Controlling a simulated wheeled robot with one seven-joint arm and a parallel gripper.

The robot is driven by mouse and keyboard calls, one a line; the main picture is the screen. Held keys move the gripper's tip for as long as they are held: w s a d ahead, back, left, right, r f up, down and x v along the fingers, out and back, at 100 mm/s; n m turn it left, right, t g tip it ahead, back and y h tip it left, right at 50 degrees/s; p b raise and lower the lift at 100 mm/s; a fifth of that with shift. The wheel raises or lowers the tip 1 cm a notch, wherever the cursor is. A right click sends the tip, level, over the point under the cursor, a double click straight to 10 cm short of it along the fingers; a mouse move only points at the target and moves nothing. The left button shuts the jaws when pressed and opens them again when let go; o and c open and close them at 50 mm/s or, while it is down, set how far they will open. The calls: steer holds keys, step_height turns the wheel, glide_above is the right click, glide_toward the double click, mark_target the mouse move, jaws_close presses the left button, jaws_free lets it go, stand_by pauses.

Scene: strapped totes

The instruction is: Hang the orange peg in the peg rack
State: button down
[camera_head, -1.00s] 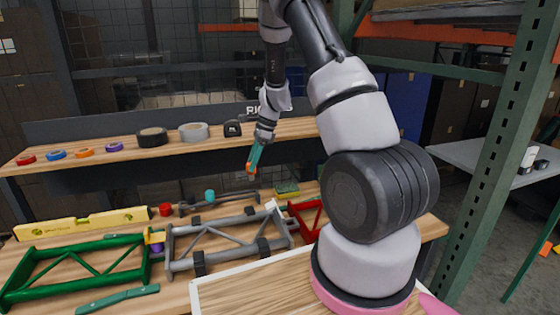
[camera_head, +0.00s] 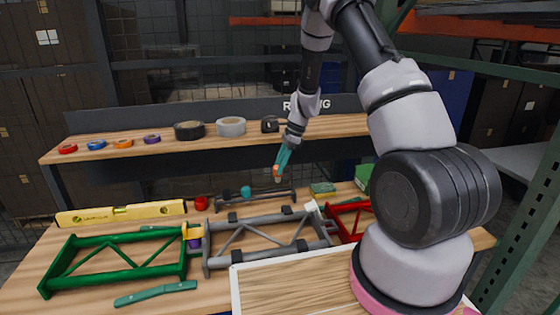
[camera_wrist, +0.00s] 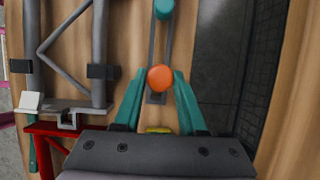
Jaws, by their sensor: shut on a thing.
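My gripper (camera_head: 280,164), with teal fingers, points down above the bench and is shut on the orange peg (camera_head: 277,173). In the wrist view the peg's round orange end (camera_wrist: 160,78) sits between the two fingertips (camera_wrist: 160,88). The peg rack (camera_head: 270,196) is a dark grey rail on the bench behind the grey frame. A teal peg (camera_head: 246,192) is at the rack, and a red one (camera_head: 201,203) is at or beside its left end. In the wrist view the orange peg overlaps the rail (camera_wrist: 157,98), below the teal peg (camera_wrist: 163,9). Its height above the rack is unclear.
Green (camera_head: 115,262), grey (camera_head: 265,238) and red (camera_head: 347,222) frames lie in front of the rack. A yellow level (camera_head: 122,213) lies left. A raised shelf (camera_head: 100,152) with tape rolls stands behind. A green-yellow sponge (camera_head: 322,188) lies right of the rack.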

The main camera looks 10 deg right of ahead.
steer(key=shift+f, duration=3.2)
steer(key=shift+f, duration=0.1)
steer(key=shift+c, duration=1.9)
jaws_free()
